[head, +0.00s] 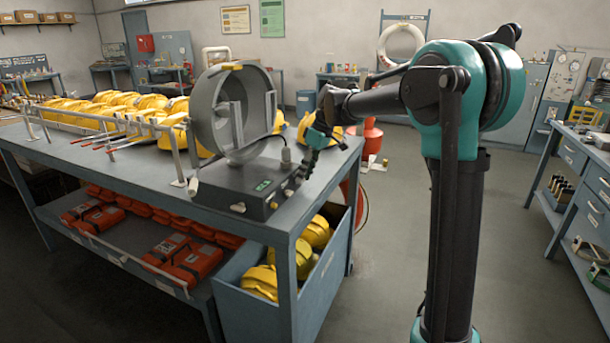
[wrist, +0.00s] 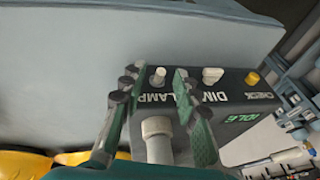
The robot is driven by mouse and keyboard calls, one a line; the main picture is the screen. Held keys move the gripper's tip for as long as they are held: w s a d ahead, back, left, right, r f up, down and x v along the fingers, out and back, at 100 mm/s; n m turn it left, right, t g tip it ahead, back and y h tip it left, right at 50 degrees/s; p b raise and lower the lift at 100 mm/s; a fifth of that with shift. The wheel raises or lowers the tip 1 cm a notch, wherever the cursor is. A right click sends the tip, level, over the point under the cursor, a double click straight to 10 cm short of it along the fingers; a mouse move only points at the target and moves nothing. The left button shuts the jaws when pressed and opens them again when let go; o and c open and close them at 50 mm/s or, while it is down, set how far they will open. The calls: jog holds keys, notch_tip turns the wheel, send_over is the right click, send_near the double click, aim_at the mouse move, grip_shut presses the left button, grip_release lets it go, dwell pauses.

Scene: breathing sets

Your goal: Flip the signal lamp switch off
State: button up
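A dark control box (head: 236,193) stands at the near right corner of the workbench, with a green display on top. In the wrist view, its side panel (wrist: 222,96) reads LAMP, DIM and CHECK, and the display reads IDLE. The lamp switch (wrist: 157,76) is a small pale stub by the LAMP label. A white switch (wrist: 212,75) sits by DIM and a yellow button (wrist: 252,78) by CHECK. My gripper (head: 311,158) is at the box's right end; in the wrist view its fingers (wrist: 156,82) are apart, either side of the lamp switch. Contact cannot be told.
A grey round housing (head: 222,110) rises from the box. A grey post (wrist: 158,138) on the box stands between my fingers in the wrist view. Yellow masks (head: 120,103) lie behind on the workbench (head: 130,185). The floor to the right is mostly clear.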

jog(key=v, duration=1.1)
jog(key=shift+d+r, duration=0.15)
jog(key=shift+r, duration=0.2)
